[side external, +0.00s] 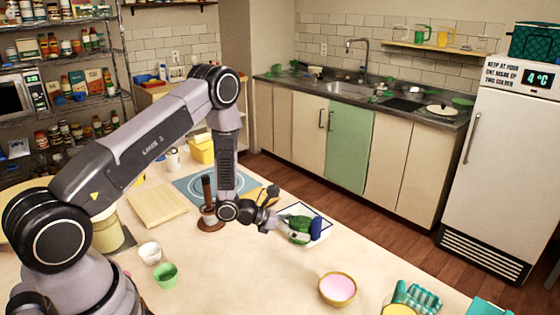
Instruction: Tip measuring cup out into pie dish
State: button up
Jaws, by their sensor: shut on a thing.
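My gripper (277,221) reaches to the right, low over the middle of the table, and is shut on a green and white thing (299,233). A dark blue part (316,228) shows at its right side. It is too small and partly covered for me to tell whether it is the measuring cup. A white, flat-looking dish or tray with a dark blue rim (326,222) shows behind and beneath it; I cannot tell whether they touch. A round tan-rimmed bowl with a pink inside (338,287) stands nearer the camera. I cannot tell which vessel is the pie dish.
A white cup (150,252) and a green cup (166,275) stand at the left, near my arm. A wooden board (157,206), a blue mat (190,187) and a brown upright holder (208,205) lie behind. A yellow dish (398,310) and teal cloth (418,297) are at front right.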

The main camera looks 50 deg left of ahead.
jog(key=shift+w+a+r+n+g, duration=0.4)
jog(key=shift+w+r+n, duration=0.1)
jog(key=shift+n, duration=0.1)
jog(key=shift+w+a+f+n+g+h, duration=0.2)
jog(key=shift+w+f+n+g+h, duration=0.1)
jog(key=shift+n+g+h, duration=0.15)
jog(key=shift+a, duration=0.15)
jog(key=shift+w+a+r+n+g+h, duration=0.35)
jog(key=shift+w+n, duration=0.15)
jog(key=shift+n, duration=0.05)
dwell(0.3)
jog(key=shift+w+a+f+n+g+h, duration=0.1)
jog(key=shift+f+n+g+h, duration=0.2)
jog(key=shift+n+g+h, duration=0.15)
dwell(0.7)
jog(key=shift+r+n+g+h, duration=0.25)
jog(key=shift+r+n+g, duration=0.15)
jog(key=shift+n, duration=0.25)
dwell(0.5)
jog(key=shift+w+a+f+n+g+h, duration=0.1)
jog(key=shift+f+n+g+h, duration=0.45)
jog(key=shift+n+h, duration=0.35)
dwell(1.6)
jog(key=shift+w+a+r+n, duration=0.35)
jog(key=shift+w+n, duration=0.1)
jog(key=shift+n, duration=0.15)
dwell(0.6)
